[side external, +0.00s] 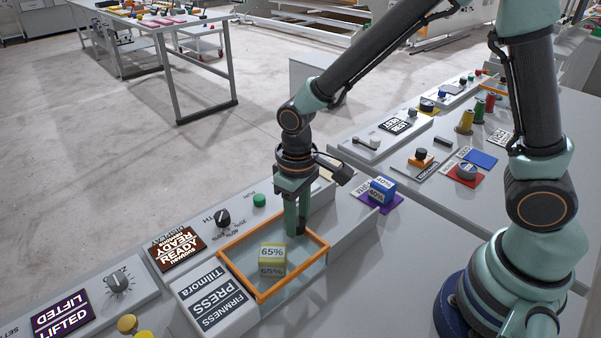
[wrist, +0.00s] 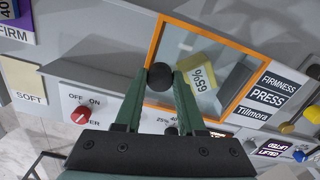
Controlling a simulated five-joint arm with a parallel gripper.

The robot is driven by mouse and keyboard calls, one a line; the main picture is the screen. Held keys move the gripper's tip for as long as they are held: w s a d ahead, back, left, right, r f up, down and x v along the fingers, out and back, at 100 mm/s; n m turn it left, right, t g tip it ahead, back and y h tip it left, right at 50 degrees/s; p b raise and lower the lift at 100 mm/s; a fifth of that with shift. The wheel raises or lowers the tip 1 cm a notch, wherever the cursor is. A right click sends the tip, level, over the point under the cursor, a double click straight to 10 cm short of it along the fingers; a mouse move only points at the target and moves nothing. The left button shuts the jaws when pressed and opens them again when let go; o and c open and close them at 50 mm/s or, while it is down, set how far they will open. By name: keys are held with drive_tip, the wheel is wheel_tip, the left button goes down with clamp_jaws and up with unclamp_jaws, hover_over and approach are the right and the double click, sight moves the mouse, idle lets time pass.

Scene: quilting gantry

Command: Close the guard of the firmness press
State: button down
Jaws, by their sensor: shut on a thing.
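The firmness press (side external: 215,301) is a white unit with a "Tilmora PRESS FIRMNESS" label; its label also shows in the wrist view (wrist: 268,97). Its guard is a clear panel with an orange frame (side external: 241,279), seen close in the wrist view (wrist: 154,42). The guard looks roughly level; I cannot tell whether it is fully seated. A yellow "65%" block (side external: 272,252) shows within the frame, also in the wrist view (wrist: 203,77). My gripper (side external: 297,229) is shut on a round black knob (wrist: 160,76) at the guard's edge. The fingers hide part of that edge.
A "READY" display (side external: 177,248) and a black dial (side external: 223,217) sit behind the press. A blue "40%" block (side external: 382,189) stands on a purple pad to the right. Thread spools (side external: 466,121) stand farther right. The grey bench in front is clear.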

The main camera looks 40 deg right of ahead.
drive_tip(key=shift+a+r, duration=0.1)
drive_tip(key=shift+a, duration=0.4)
drive_tip(key=c, duration=0.5)
unclamp_jaws()
drive_tip(key=shift+w, duration=0.1)
wheel_tip(320, 180, up, 12)
drive_tip(key=shift+d, duration=0.1)
